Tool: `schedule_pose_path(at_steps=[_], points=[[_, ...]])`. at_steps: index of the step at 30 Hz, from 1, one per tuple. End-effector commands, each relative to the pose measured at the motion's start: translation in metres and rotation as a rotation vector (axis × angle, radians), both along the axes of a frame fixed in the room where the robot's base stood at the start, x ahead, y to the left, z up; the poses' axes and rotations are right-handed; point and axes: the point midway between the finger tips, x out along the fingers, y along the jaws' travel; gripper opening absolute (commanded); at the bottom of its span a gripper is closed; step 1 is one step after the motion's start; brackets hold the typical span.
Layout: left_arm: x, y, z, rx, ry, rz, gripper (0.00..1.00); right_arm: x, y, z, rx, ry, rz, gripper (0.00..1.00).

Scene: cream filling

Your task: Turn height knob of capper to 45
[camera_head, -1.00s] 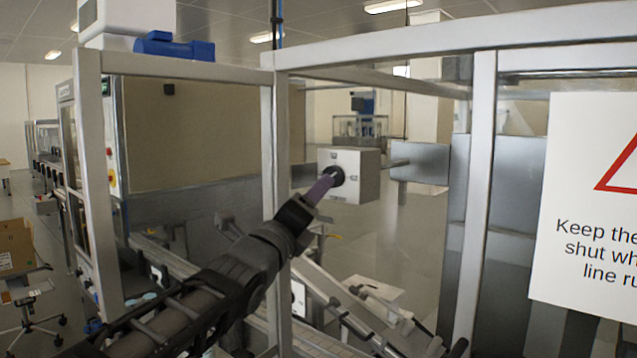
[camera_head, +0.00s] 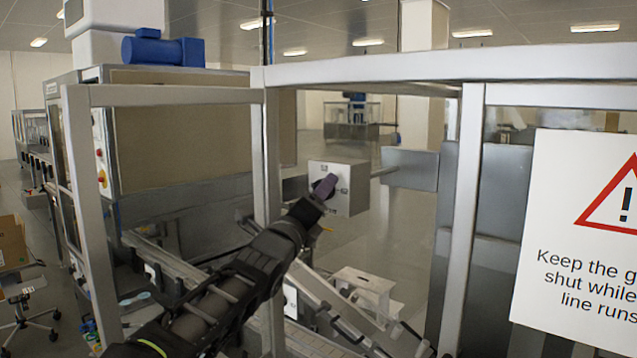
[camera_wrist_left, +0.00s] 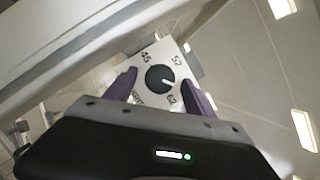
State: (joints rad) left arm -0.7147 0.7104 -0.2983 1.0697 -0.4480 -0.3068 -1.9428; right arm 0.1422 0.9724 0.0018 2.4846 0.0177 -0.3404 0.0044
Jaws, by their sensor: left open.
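The capper's height knob (camera_wrist_left: 159,78) is a black round dial with a white pointer line on a white square plate (camera_wrist_left: 178,60). The plate carries several printed numbers, among them 45, 52 and what looks like 62. The pointer lies toward the lower right, near the 62 side. In the head view the knob is mostly hidden behind my gripper, on the front of a pale box (camera_head: 350,178). My left gripper (camera_wrist_left: 160,86) is open, its purple fingers on either side of the knob as seen from the wrist; I cannot tell whether they touch it. My right gripper is not in view.
A metal frame post (camera_head: 267,160) stands just left of the box, and a top rail (camera_head: 380,68) runs above. My left arm reaches through the opening. A warning sign (camera_head: 585,230) covers the right side.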

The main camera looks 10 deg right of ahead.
Motion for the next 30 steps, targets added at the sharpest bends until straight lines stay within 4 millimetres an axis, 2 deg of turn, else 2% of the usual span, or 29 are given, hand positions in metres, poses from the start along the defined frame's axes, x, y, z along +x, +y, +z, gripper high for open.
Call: schedule_pose_path(at_steps=[9, 30], points=[[0.0023, -0.0019, -0.0003, 0.000, 0.000, 0.000, 0.63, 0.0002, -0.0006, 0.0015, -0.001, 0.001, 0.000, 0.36], [0.0022, -0.0016, -0.0002, 0.000, 0.000, 0.000, 0.06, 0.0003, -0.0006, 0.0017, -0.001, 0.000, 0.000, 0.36]])
